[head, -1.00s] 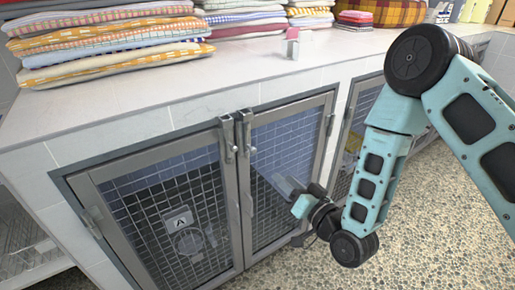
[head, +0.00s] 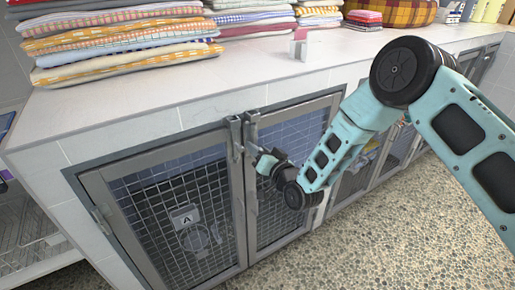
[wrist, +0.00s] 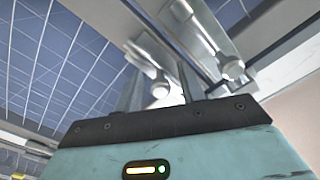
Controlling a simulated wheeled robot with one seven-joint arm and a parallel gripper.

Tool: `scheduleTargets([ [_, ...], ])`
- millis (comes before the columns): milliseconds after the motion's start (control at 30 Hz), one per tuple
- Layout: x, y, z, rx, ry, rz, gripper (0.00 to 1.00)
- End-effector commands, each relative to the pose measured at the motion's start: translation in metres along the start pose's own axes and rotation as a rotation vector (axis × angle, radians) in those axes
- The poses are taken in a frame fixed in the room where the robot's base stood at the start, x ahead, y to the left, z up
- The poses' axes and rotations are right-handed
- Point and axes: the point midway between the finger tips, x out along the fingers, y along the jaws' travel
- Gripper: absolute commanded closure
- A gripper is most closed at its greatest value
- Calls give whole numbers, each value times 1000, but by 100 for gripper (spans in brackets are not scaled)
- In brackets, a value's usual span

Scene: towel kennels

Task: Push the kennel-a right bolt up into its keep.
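Kennel A has two mesh doors, marked by an "A" plate (head: 186,216) on the left door (head: 170,215). Its right bolt (head: 251,127) stands at the top of the right door (head: 285,165), beside the left bolt (head: 235,135). My gripper (head: 254,152) is just below the right bolt, at the right door's inner edge. In the wrist view my gripper (wrist: 160,92) has its two fingers apart, with a round bolt knob (wrist: 160,87) between or just beyond them. I cannot tell whether they touch it. A second knob (wrist: 233,68) is to its right.
The tiled counter (head: 250,84) overhangs the doors and carries folded towel stacks (head: 120,45) and a small pink-and-white item (head: 299,45). More kennel doors continue to the right. The pebbled floor (head: 390,230) in front is clear.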

Motion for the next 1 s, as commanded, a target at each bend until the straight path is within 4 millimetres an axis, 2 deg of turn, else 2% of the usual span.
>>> scheduleTargets([
  [333,5,0,0,0,-1,0,60],
  [367,5,0,0,0,-1,0,63],
  [500,5,0,0,0,-1,0,100],
  [667,5,-2,-3,1,0,0,100],
  [900,6,-21,-31,2,3,-2,100],
  [1000,6,-21,-31,3,3,-3,100],
])
